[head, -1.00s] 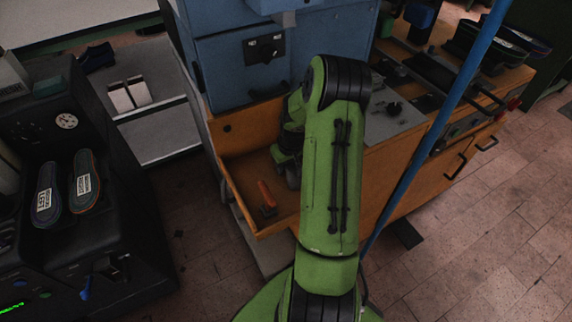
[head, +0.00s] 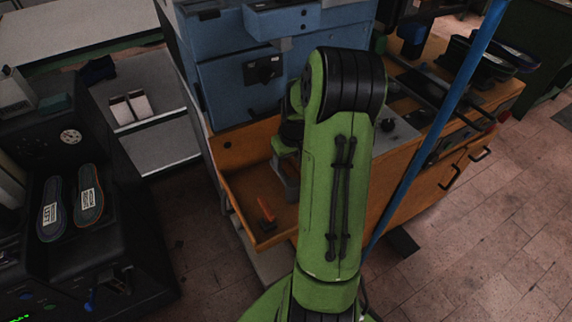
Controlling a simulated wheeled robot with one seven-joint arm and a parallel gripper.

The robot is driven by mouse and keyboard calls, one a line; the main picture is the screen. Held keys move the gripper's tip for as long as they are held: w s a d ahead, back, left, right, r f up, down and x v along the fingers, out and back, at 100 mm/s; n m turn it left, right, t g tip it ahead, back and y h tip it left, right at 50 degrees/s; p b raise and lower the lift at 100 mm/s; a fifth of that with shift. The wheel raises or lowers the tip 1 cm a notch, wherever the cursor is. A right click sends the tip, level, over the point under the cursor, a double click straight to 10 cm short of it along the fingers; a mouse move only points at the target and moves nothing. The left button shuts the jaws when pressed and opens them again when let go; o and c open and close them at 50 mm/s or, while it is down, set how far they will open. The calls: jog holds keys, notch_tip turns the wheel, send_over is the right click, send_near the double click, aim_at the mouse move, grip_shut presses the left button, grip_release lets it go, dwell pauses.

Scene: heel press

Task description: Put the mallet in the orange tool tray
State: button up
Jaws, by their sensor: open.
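The orange tool tray (head: 238,183) is the low open-topped box at the foot of the blue machine, left of my arm. A small tool with an orange handle and a dark head lies inside it near the front left wall; it looks like the mallet (head: 266,210), but it is too small to be sure. My gripper (head: 288,187) is over the right part of the tray, to the right of the tool and apart from it. It is open. My arm hides part of the gripper and the tray's right side; the fingertips are not clear.
The blue machine (head: 240,75) rises behind the tray. A blue pole (head: 425,140) slants close to the right of my arm. A black machine with insoles (head: 88,205) stands at the left. The wooden bench (head: 425,170) extends right. Brick floor is free in front.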

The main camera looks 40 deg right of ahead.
jog(key=s+a+r+n+t+h, duration=0.1)
jog(key=s+a+r, duration=0.1)
jog(key=a+r, duration=0.55)
jog(key=s+a+r+n, duration=0.1)
jog(key=s+a+r, duration=0.1)
jog(key=a+r, duration=0.6)
jog(key=s+a+r+n+t+y, duration=0.1)
jog(key=s+a+r+t, duration=0.1)
jog(key=s+a, duration=0.8)
jog(key=shift+s+a+r+y, duration=0.2)
jog(key=shift+s+r+y, duration=0.15)
jog(key=shift+s, duration=0.5)
jog(key=shift+r, duration=0.15)
